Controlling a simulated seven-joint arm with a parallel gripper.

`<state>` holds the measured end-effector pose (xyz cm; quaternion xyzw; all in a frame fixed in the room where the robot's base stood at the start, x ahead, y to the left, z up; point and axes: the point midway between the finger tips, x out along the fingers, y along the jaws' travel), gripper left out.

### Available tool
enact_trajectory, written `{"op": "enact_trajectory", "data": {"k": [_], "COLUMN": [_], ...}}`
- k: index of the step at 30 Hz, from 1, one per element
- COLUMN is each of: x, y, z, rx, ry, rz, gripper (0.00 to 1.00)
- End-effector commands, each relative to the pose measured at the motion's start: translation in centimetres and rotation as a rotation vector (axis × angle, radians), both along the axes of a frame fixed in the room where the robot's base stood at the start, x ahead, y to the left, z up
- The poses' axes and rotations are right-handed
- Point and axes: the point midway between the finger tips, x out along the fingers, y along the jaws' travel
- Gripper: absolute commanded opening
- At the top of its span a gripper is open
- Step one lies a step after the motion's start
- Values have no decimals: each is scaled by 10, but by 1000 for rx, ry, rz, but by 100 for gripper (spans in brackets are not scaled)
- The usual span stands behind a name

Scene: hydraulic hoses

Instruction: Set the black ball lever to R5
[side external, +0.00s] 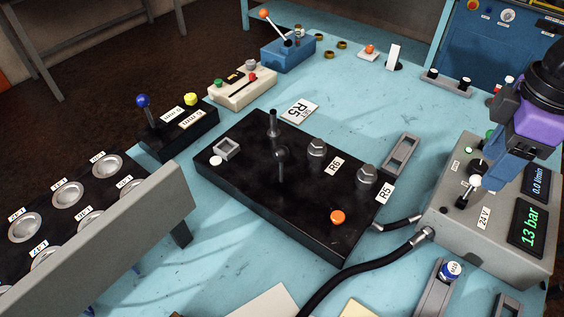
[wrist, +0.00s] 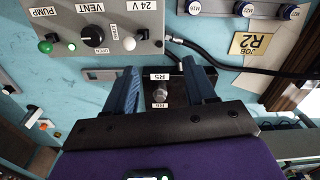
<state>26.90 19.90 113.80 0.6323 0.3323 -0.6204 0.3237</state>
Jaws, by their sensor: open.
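The black ball lever (side external: 281,154) stands roughly upright on a black box (side external: 245,190) in the side external view. The R5 label (side external: 385,191) is at the box's right edge, beside a hex fitting (side external: 367,175). The R6 label (side external: 335,166) is beside another hex fitting (side external: 316,149). My gripper (side external: 504,186) is at the upper right, over the grey control box, well away from the lever. In the wrist view my gripper (wrist: 162,76) is open and empty. The R5 label (wrist: 160,76) and a hex fitting (wrist: 160,93) show between its fingers. The lever is not visible there.
A grey control box (side external: 450,235) with switches and displays stands right, joined by black hoses (side external: 350,275). A blue-ball lever box (side external: 180,130) stands left; a grey rack (side external: 120,245) is front left.

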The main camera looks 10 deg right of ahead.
Motion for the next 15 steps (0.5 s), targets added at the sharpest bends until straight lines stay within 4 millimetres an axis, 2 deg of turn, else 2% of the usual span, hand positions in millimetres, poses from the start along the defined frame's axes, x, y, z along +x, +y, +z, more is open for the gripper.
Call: {"op": "enact_trajectory", "data": {"k": [1,3,9,15], "x": [13,29,69,100], "y": [21,46,115,175], "z": [6,15,35,48], "rx": [0,-3,-6,-9], "ry": [0,2,4,7], "rz": [-14,-39,-107,-176], "gripper": [55,55,55,55]}}
